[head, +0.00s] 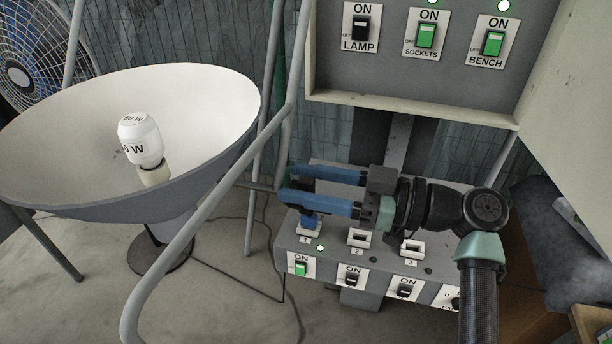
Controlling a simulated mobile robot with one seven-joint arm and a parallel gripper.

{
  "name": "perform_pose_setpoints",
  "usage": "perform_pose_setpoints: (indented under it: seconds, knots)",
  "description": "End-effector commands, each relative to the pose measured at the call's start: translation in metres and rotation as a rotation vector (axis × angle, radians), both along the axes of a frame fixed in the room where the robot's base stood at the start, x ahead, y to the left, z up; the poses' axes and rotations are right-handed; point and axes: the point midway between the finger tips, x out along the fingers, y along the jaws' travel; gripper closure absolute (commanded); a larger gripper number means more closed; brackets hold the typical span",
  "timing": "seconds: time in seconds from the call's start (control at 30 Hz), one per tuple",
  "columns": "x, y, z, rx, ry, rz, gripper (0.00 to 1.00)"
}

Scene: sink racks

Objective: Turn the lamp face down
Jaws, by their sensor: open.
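The lamp (215,185) is a wide grey bowl with a white inside, at the left of the head view. It faces upward, and its white bulb (140,140) with "W" lettering stands up inside. A short dark bar (258,187) shows at the bowl's right side and points toward my gripper (285,184). My gripper is open, its two blue fingers pointing left just right of the lamp. The bar's end lies near the fingertips; I cannot tell whether it is between them or touches them.
Grey metal tubes (185,240) cross in front of the bowl. Below my gripper is a socket box (330,262) with a blue plug (311,220) in socket 1. A wall panel (385,70) has LAMP, SOCKETS and BENCH switches. A fan (40,60) stands behind left.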

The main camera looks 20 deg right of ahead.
Motion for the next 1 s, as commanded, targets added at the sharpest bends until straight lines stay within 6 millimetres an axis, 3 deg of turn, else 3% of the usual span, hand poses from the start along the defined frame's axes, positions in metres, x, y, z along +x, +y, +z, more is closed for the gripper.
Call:
perform_pose_setpoints:
  seconds: [0.17,0.2,0.5,1.0]
  knots:
    - [0.0001,0.0002,-0.0003,0.0,0.0,0.0,0.44]
    - [0.0001,0.0001,-0.0003,0.0,0.0,0.0,0.48]
    - [-0.0001,-0.0001,-0.0004,-0.001,0.001,0.0,1.0]
    - [-0.0003,0.0002,-0.003,-0.003,0.006,0.002,1.0]
